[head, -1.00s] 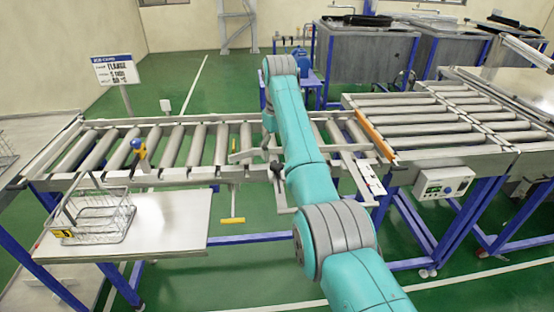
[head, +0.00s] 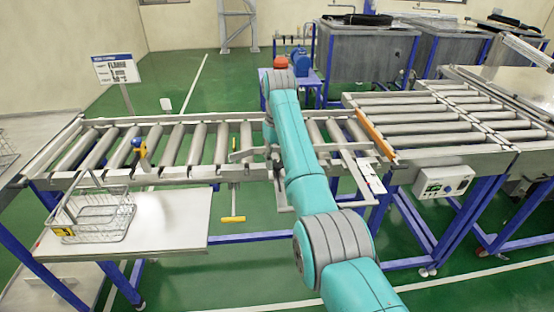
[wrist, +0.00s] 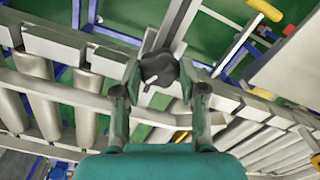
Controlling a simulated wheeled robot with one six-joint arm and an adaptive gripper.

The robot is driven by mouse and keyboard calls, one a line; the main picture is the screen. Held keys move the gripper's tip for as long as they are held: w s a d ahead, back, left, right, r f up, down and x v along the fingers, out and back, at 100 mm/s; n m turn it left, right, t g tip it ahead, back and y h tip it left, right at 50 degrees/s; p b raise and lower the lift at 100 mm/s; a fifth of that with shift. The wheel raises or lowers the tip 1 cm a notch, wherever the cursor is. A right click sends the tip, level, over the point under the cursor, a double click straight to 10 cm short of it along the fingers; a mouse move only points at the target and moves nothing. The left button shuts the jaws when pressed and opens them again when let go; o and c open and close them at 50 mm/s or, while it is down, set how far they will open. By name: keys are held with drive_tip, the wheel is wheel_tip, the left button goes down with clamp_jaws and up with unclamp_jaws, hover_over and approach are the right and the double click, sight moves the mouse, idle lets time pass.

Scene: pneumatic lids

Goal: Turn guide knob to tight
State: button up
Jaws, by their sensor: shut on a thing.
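The guide knob is a dark, lobed knob (wrist: 158,70) at the conveyor's side rail in the wrist view. My gripper (wrist: 159,80) has a finger on each side of it and is shut on it. In the head view my teal arm reaches over the conveyor's front rail, and my gripper (head: 274,158) shows only in part beside the arm. The knob is mostly hidden there. Any tight marking is too small to make out.
The roller conveyor (head: 175,176) runs across the middle. A wire basket (head: 95,213) stands on a side table (head: 180,215) at left. A control box (head: 443,182) hangs at right.

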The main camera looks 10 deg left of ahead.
drive_tip(key=shift+m, duration=0.3)
drive_tip(key=m, duration=1.2)
drive_tip(key=shift+m, duration=0.3)
drive_tip(key=m, duration=0.3)
drive_tip(key=shift+m, duration=0.3)
drive_tip(key=m, duration=1.2)
drive_tip(key=shift+m, duration=0.3)
